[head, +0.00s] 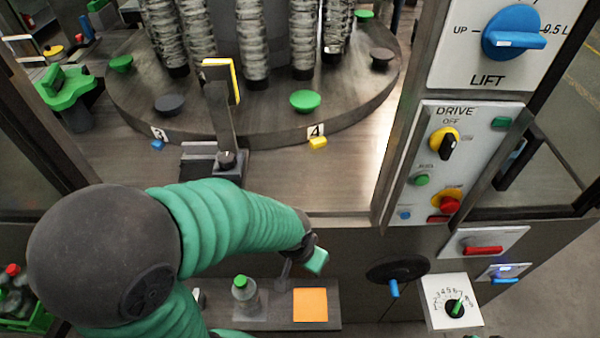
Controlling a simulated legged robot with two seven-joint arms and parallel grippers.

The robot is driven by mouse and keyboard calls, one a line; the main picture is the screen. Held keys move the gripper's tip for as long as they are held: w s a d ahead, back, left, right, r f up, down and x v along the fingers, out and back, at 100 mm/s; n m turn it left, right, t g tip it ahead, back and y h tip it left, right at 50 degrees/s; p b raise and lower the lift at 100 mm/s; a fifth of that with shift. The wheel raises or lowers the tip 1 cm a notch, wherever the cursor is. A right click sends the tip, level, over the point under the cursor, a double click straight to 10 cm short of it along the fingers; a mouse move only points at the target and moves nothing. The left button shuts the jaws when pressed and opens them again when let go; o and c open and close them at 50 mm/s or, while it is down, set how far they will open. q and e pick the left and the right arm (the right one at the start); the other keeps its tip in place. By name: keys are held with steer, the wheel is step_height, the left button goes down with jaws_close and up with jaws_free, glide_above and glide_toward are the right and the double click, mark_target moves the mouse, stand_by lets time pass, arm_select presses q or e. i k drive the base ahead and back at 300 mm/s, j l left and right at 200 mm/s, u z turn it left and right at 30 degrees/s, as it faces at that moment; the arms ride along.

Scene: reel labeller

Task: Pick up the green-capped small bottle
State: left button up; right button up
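The green-capped small bottle (246,300) stands upright on a narrow grey shelf (275,318) at the bottom middle. It is clear, with a green cap. My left arm, in a green sleeve, comes in from the left and arches over the area left of the bottle. My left gripper (300,268) is up and to the right of the bottle, apart from it. Its two fingers look spread with nothing between them. My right gripper is not in view.
An orange square (310,305) lies on the shelf right of the bottle. A black handwheel (397,270) and a dial plate (452,301) are further right. A green crate of bottles (38,322) is at lower left. A round turntable (350,105) fills the back.

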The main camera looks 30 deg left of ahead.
mark_target(245, 289)
steer(key=k+u, duration=0.15)
steer(key=u, duration=0.25)
steer(key=k+j+u, duration=0.15)
steer(key=u, duration=0.2)
steer(key=k+j+u, duration=0.15)
steer(key=u, duration=0.25)
